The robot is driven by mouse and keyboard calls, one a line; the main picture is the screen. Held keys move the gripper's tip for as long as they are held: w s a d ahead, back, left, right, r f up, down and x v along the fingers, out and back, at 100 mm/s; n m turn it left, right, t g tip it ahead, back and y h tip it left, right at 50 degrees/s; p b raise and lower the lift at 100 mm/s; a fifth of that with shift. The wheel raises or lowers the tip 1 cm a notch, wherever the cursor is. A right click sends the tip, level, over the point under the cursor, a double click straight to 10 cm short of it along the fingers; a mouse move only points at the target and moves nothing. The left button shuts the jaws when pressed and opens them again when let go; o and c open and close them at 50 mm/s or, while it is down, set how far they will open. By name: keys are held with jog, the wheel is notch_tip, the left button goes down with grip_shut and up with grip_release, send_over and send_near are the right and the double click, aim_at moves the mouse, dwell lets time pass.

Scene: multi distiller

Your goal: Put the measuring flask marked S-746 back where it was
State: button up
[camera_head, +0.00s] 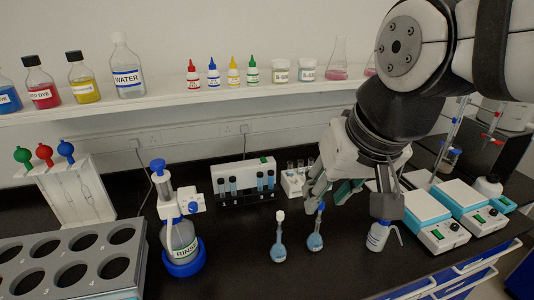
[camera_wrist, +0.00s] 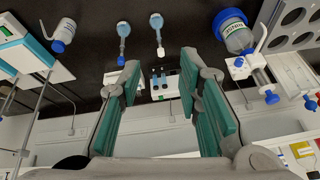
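Two small measuring flasks with blue liquid stand upright on the dark bench. One has a white stopper (camera_head: 279,248) and the other a blue stopper (camera_head: 315,241). They also show in the wrist view, the white-stoppered flask (camera_wrist: 156,22) and the blue-stoppered flask (camera_wrist: 123,30). No S-746 marking is readable on either. My gripper (camera_head: 352,203) is open and empty, above the bench and right of the flasks in the head view. In the wrist view, nothing is between its green-padded fingers (camera_wrist: 160,62).
A RINSE dispenser bottle (camera_head: 180,242) and a grey holed rack (camera_head: 112,252) stand left. A cuvette block (camera_head: 229,198) and small vial rack (camera_head: 292,183) are behind. Reagents line the shelf (camera_head: 170,99).

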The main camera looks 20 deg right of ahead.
jog(key=shift+s+d+r+n+t, duration=0.1)
jog(key=shift+s+n+t, duration=0.1)
jog(key=shift+s+n, duration=0.5)
jog(key=shift+s+r+n+t, duration=0.1)
jog(key=shift+s+n+t, duration=0.15)
jog(key=shift+s, duration=0.75)
